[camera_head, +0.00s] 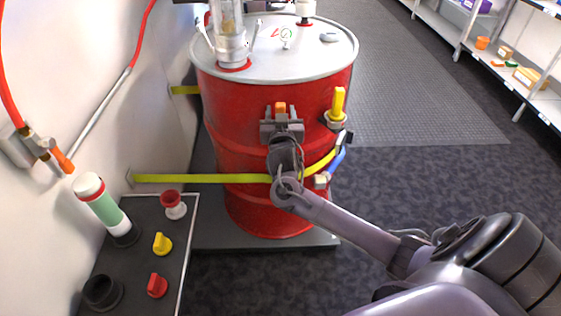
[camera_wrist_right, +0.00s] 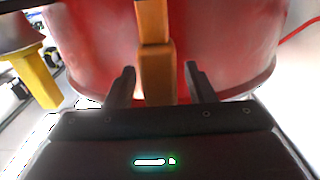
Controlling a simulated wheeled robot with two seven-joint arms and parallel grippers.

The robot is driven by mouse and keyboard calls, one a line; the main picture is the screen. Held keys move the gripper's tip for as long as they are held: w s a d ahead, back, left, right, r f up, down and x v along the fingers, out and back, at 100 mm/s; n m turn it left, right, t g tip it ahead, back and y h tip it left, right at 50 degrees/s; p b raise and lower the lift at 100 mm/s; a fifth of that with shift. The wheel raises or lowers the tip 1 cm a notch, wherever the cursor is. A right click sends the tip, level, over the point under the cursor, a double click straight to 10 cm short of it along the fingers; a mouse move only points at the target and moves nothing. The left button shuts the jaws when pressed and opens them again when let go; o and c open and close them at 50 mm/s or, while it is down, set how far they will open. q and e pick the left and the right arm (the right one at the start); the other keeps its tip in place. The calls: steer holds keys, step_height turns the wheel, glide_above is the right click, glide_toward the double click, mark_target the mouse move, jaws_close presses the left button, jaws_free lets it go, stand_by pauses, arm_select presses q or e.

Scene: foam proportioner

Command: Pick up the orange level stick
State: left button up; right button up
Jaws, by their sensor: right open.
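The orange level stick (camera_head: 281,107) stands against the front of the red drum (camera_head: 237,125), and mostly its top shows above my right gripper in the head view. In the right wrist view the stick (camera_wrist_right: 156,70) runs upright between the two dark fingers, with a narrower upper part and a thicker lower part. My right gripper (camera_head: 282,117) is open at the drum's front. In the wrist view the gripper (camera_wrist_right: 159,78) has a visible gap on each side of the stick. The stick's lower end is hidden. My left gripper is not in view.
A yellow handle (camera_head: 338,103) sits on the drum's side, right of my gripper. A yellow strap (camera_head: 205,178) crosses the drum. A dark panel (camera_head: 135,285) with knobs and a green-white cylinder (camera_head: 102,205) is at left. The floor (camera_head: 430,180) at right is clear.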

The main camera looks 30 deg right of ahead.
jaws_close()
stand_by(0.3)
steer(key=shift+r, duration=0.1)
step_height(320, 180, up, 20)
stand_by(0.8)
step_height(320, 180, up, 12)
steer(key=p, duration=1.1)
steer(key=shift+p, duration=0.4)
